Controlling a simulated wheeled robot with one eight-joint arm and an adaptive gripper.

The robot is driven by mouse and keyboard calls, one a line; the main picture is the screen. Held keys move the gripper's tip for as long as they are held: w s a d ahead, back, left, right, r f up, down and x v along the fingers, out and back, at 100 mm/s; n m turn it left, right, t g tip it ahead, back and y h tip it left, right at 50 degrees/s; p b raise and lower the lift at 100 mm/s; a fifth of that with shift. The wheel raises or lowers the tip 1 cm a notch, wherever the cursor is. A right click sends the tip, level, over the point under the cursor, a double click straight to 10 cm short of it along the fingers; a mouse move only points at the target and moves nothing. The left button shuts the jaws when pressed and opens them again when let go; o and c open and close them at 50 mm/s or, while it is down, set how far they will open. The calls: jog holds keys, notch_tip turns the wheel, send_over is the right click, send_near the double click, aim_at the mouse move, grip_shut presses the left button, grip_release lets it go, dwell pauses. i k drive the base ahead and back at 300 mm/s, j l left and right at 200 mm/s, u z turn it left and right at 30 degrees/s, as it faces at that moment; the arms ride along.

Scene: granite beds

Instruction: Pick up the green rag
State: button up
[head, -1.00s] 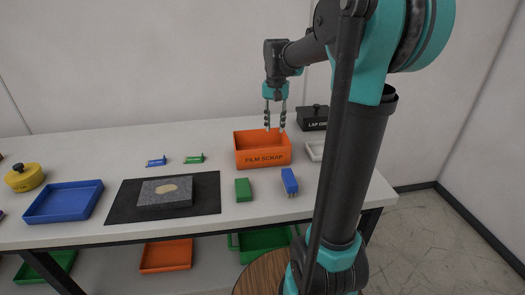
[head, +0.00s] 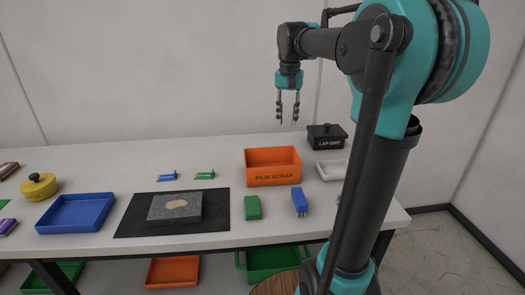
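A small green block-like piece (head: 252,207), which seems to be the green rag, lies on the table near the front edge. It is right of the black mat and in front of the orange FILM SCRAP bin (head: 273,180). My gripper (head: 287,122) hangs in the air above and behind the rag, over the bin area, pointing down. Its two fingers are apart with nothing between them. It is well clear of the rag.
A blue brush-like piece (head: 299,202) stands right of the rag. A grey stone slab (head: 174,207) lies on the black mat (head: 215,221). A blue tray (head: 76,230) is at left. A black LAP GRIT box (head: 326,139) and white tray (head: 331,170) are at right.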

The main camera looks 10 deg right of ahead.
aim_at(252, 210)
jog(key=k, duration=1)
